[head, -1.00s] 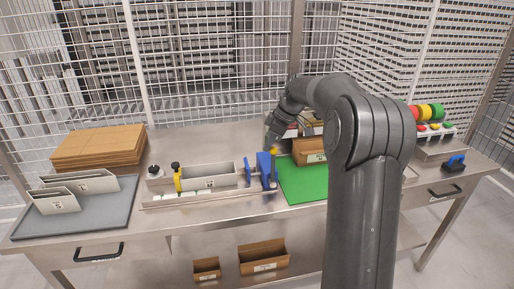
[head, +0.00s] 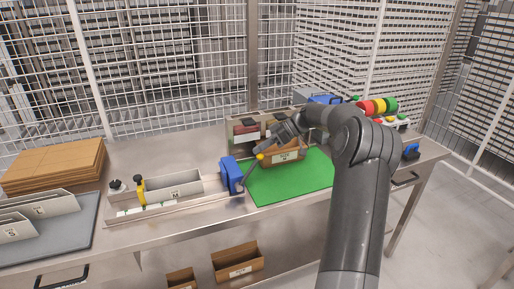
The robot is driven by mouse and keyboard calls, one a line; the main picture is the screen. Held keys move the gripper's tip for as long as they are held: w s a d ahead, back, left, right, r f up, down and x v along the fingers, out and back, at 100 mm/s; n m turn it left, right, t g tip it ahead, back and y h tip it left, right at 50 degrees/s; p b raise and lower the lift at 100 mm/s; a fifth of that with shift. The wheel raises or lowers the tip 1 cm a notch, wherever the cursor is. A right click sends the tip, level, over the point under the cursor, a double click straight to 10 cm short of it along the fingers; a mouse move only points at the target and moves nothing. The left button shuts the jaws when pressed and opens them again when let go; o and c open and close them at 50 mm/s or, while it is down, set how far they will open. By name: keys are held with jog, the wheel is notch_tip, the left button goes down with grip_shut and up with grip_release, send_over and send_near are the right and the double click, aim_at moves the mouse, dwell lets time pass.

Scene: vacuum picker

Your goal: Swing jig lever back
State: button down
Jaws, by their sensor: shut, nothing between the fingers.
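The jig (head: 165,208) is a long metal fixture on the bench with a grey box marked M (head: 178,187) in its channel. At its right end stands a blue block (head: 230,175). The jig lever (head: 248,173) is a thin rod beside this block, leaning up and to the right, with a yellow knob (head: 260,157) at its top. My gripper (head: 260,150) is shut and empty, just above and behind the knob. I cannot tell whether it touches the knob.
A green mat (head: 285,185) lies right of the jig, with a cardboard box (head: 285,157) at its back edge. A grey tray (head: 75,240) with dividers and a brown cardboard stack (head: 55,160) are at left.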

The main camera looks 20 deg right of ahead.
jog(key=shift+d+f, duration=0.15)
dwell(0.3)
jog(key=w+a+r, duration=0.2)
jog(key=a, duration=0.1)
jog(key=v, duration=1)
jog(key=shift+r, duration=0.35)
jog(key=shift+s+a, duration=0.1)
jog(key=shift+a, duration=0.1)
